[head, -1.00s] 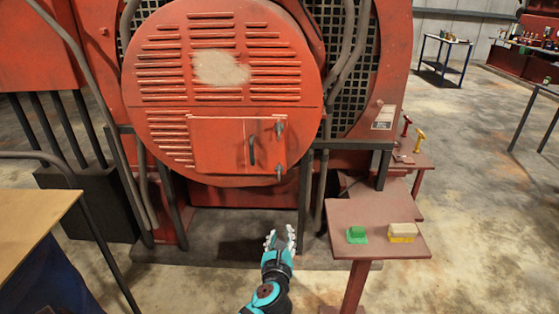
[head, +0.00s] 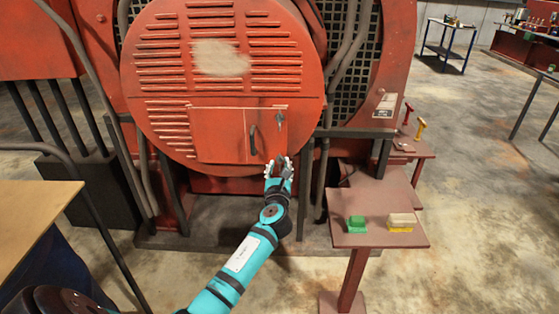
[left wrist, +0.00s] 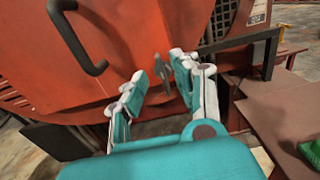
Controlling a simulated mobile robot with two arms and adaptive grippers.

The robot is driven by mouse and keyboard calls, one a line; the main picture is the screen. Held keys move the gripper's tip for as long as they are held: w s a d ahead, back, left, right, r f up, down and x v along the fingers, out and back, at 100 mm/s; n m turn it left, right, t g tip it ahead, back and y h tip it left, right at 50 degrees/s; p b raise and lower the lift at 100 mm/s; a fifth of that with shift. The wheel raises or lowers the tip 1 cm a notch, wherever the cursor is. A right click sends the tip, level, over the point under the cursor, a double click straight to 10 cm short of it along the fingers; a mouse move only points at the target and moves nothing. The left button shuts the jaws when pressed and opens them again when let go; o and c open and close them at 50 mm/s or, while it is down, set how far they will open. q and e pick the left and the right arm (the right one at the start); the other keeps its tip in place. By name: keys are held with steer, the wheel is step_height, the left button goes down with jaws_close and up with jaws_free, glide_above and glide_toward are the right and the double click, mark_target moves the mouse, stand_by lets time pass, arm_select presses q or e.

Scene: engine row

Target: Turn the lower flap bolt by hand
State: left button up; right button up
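The round red engine cover carries a red rectangular flap (head: 222,135) with a dark handle (head: 253,138) and a grey upper bolt (head: 279,118). My left gripper (head: 279,163) is at the flap's lower right corner and covers the lower bolt in the head view. In the left wrist view the lower bolt (left wrist: 160,66) shows as a small grey piece on the red metal, ahead of and between the fingertips. The left gripper (left wrist: 165,72) is open there, its fingers apart. I cannot tell whether a finger touches the bolt. My right gripper is not in view.
A small red-brown stand (head: 345,235) at the right holds a green brush (head: 356,224) and a cream-and-yellow brush (head: 401,222). Dark pipes and a frame run close to the right of the gripper. A wooden-topped table (head: 30,220) is at the left.

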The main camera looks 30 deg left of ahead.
mark_target(279, 160)
arm_select(q)
steer(key=shift+x, duration=1.75)
steer(key=shift+s, duration=0.1)
jaws_close()
